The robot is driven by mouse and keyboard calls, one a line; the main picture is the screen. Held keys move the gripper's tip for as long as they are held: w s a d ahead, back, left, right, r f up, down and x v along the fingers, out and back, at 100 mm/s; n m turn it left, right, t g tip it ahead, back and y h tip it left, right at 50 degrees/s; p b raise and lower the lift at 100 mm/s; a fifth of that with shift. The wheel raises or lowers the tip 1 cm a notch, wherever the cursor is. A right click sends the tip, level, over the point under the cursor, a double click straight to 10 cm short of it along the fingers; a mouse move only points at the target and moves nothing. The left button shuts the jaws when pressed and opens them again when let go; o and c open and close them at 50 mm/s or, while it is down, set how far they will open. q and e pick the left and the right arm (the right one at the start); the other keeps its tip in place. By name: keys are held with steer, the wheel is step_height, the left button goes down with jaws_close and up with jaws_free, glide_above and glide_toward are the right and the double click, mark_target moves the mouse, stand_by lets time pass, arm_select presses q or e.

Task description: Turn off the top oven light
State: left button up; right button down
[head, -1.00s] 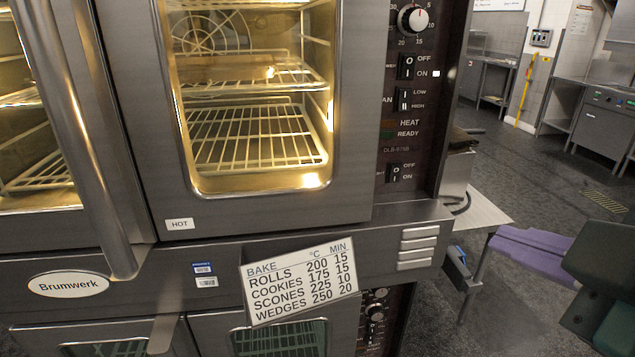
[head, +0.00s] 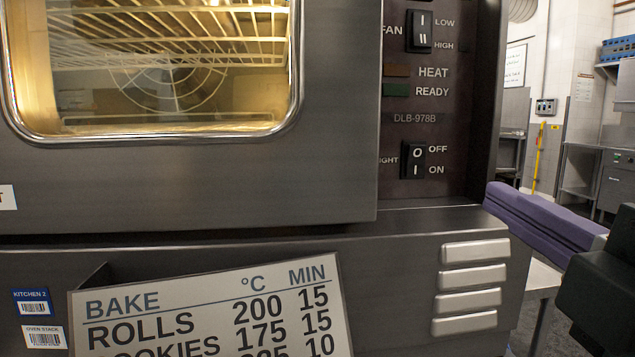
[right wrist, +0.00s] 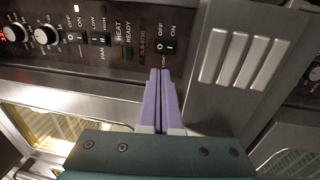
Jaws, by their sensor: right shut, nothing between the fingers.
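The top oven (head: 340,120) has its window (head: 180,90) lit yellow from inside. Its light switch (head: 412,160) is a black rocker with OFF above and ON below, low on the dark control panel. The switch also shows in the right wrist view (right wrist: 166,46). My right gripper (head: 492,196) is shut and empty, its purple fingers held together and pointing at the panel from the right. In the right wrist view the fingertips (right wrist: 160,74) appear close to the switch's LIGHT label; contact cannot be told. My left gripper is out of view.
The fan switch (head: 419,31) and the heat and ready lamps (head: 396,80) sit above the light switch. A bake chart (head: 210,315) juts out below the oven, beside a vent (head: 470,285). Open floor and counters lie at the right.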

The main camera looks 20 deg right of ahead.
steer(key=shift+s, duration=0.1)
steer(key=p, duration=0.2)
glide_toward(418, 153)
steer(key=x, duration=0.7)
steer(key=shift+s, duration=0.1)
